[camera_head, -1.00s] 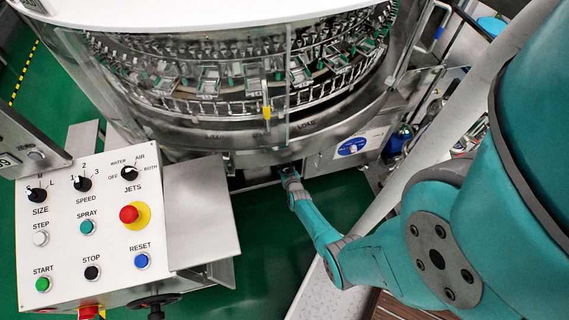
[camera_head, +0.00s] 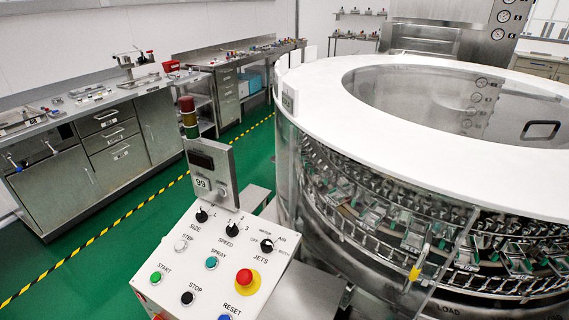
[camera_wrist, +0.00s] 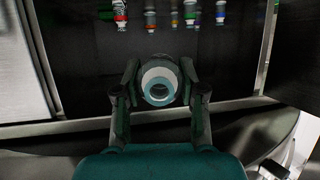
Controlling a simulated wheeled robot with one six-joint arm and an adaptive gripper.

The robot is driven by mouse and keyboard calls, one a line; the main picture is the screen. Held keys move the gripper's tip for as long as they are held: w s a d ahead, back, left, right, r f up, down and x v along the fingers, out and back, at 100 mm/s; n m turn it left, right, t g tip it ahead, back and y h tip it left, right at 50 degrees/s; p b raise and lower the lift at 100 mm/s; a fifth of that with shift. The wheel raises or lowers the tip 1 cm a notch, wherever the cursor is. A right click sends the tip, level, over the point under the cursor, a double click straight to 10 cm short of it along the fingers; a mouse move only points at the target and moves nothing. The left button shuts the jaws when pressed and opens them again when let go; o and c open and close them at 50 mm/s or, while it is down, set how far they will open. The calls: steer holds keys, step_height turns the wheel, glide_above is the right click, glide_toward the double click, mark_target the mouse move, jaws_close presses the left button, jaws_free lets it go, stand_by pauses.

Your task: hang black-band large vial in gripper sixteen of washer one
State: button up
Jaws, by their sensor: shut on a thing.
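In the wrist view my gripper (camera_wrist: 159,72) is shut on a round vial (camera_wrist: 158,90). It is seen end-on, with a pale grey and light-blue rim around a dark opening. Its band colour cannot be made out. The washer (camera_head: 440,95) fills the right of the head view, with a white ring top and a clear curved wall. Behind the wall are rows of metal grippers (camera_head: 400,222) with green parts. I cannot tell which one is number sixteen. My arm is not in the head view.
Several hanging items with coloured bands (camera_wrist: 151,18) show at the top of the wrist view, beyond the held vial. A control panel (camera_head: 215,262) with knobs and buttons stands left of the washer. Steel benches (camera_head: 105,140) line the back left, with green floor between.

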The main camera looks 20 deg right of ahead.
steer(key=w+a+r+n+y, duration=0.1)
steer(key=a+r+n+y, duration=0.1)
steer(key=a+r, duration=0.3)
steer(key=w+a+r+n+t+y, duration=0.1)
steer(key=a+r, duration=0.4)
steer(key=a, duration=0.9)
steer(key=w+a+r+n+t+y, duration=0.1)
steer(key=w+a+r+n+y, duration=0.2)
steer(key=a, duration=0.7)
step_height(320, 180, up, 3)
steer(key=shift+f+n+y, duration=0.2)
steer(key=shift+n+y, duration=0.3)
steer(key=shift+y, duration=0.3)
